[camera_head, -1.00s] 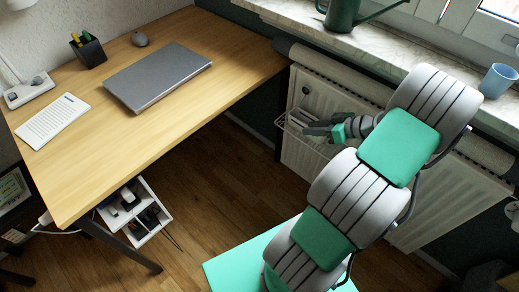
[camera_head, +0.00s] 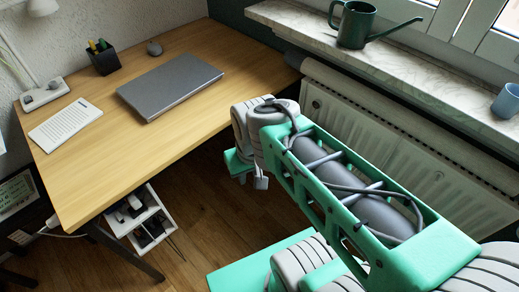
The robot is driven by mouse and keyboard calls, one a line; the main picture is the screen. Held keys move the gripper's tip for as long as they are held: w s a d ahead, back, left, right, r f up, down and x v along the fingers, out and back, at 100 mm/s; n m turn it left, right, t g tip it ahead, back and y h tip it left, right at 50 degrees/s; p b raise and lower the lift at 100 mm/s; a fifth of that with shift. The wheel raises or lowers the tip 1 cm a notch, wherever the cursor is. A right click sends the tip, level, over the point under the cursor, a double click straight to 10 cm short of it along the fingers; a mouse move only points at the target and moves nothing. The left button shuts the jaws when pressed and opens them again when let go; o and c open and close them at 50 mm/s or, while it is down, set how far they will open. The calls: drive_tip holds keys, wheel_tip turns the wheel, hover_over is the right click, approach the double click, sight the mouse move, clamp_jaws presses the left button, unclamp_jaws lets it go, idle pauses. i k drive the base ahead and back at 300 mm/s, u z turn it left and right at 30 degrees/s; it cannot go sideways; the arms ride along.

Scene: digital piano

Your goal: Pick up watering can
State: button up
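The dark green watering can (camera_head: 357,26) stands upright on the marble windowsill at the top of the head view. Its handle is on the left and its long spout points right. My arm reaches across from the lower right, and its end is above the floor between the desk and the radiator. My gripper (camera_head: 252,178) is mostly hidden under the wrist; only small parts show, so I cannot see whether it is open. It is well apart from the watering can, lower and to the left in the picture.
The windowsill (camera_head: 290,18) runs above a white radiator (camera_head: 335,112). A blue cup (camera_head: 507,101) stands on the sill at the right.

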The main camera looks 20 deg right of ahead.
sight(358, 17)
drive_tip(key=z, duration=1.3)
